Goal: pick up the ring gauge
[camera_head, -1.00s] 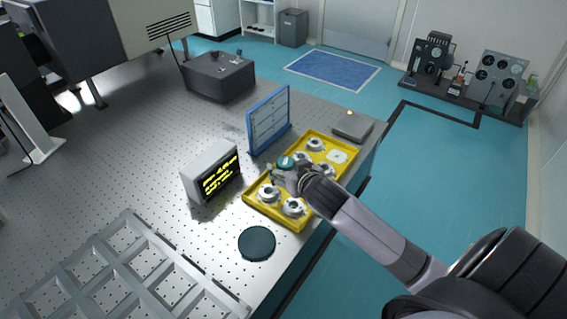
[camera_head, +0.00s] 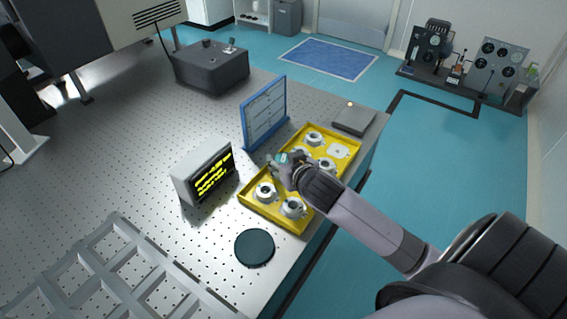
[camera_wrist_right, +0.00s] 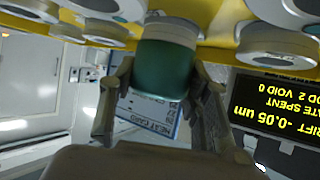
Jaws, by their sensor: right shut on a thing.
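My right gripper (camera_head: 287,172) is over the middle of the yellow tray (camera_head: 247,200). It is shut on a short green cylinder with a pale band, which I take to be the ring gauge (camera_head: 280,158). In the right wrist view the ring gauge (camera_wrist_right: 163,68) sits between the two fingers of my right gripper (camera_wrist_right: 162,82), its pale end towards the tray. Whether it touches the tray is hard to tell. Several silver round pieces (camera_head: 264,191) sit in the tray, some partly hidden by my right arm. My left gripper is not in view.
A display box (camera_head: 203,172) stands left of the tray, and a blue-framed board (camera_head: 264,113) behind it. A dark round disc (camera_head: 254,247) lies in front, and a grey flat box (camera_head: 354,120) beyond the tray. A grey grid rack (camera_head: 110,275) is at front left.

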